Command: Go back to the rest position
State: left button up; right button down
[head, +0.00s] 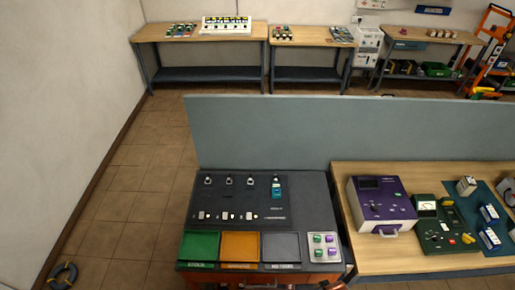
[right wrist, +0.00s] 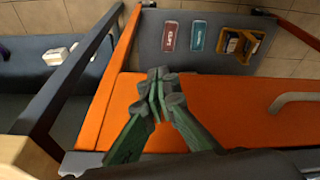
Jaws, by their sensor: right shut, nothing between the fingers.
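My right gripper (right wrist: 165,88) shows in the right wrist view, with green fingers and dark grey pads. The pads meet, and nothing is held between them. It hangs in front of an orange panel (right wrist: 235,110) with a pale handle (right wrist: 298,101) at its right. I cannot tell whether the fingers touch the panel. My left gripper shows in neither view.
In the head view, a dark-topped workstation (head: 308,195) holds green, orange and grey trays. A wooden bench (head: 377,261) beside it carries a purple instrument (head: 381,205) and a green meter box (head: 443,225). A grey partition (head: 340,130) stands behind.

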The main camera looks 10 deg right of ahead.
jog(key=s+f+g+b, duration=0.1)
jog(key=s+f+b, duration=0.3)
jog(key=f, duration=0.8)
jog(key=s+f+b, duration=0.2)
jog(key=s+f, duration=0.4)
jog(key=f, duration=0.5)
jog(key=s+f+g+b, duration=0.1)
jog(key=s+f+b, duration=0.3)
jog(key=f, duration=0.8)
pick_arm(q)
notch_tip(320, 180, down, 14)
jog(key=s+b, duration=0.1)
jog(key=b, duration=0.1)
pick_arm(e)
jog(key=s+f, duration=0.7)
jog(key=s, duration=0.2)
jog(key=shift+a+n, duration=0.25)
jog(key=shift+n, duration=0.15)
